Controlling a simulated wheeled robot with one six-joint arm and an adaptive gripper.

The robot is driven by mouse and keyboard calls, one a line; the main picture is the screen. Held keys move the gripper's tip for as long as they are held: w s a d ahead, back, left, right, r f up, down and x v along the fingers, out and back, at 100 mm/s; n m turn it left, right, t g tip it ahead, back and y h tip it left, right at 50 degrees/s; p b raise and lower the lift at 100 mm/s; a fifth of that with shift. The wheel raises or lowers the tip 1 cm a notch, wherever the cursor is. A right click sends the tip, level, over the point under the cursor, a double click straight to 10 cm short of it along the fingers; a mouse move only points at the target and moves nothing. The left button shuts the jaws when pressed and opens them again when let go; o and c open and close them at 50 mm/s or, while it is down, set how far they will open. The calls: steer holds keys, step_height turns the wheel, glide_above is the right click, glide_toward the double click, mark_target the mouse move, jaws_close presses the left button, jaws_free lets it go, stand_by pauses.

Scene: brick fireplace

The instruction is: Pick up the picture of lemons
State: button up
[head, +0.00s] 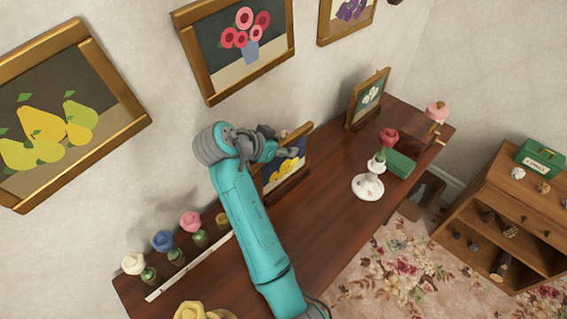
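A small framed picture with yellow shapes on blue (289,170), which looks like the lemons, stands on the dark wooden table close to the wall. Its frame is wooden, and its left and upper parts are partly hidden by my arm and gripper. My gripper (291,152) is at the upper part of this picture, in front of it or at its top edge. I cannot tell whether it touches the frame. The fingers are small and partly hidden, so their opening is unclear.
The table (325,212) holds a white vase (368,187) with a red flower, a green box (399,164), and a white-flower picture (369,97). Several flowers in small pots stand at the left near a white strip (188,266). A pear picture (62,120) hangs left.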

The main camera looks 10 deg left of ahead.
jaws_close()
steer(key=shift+r, duration=0.15)
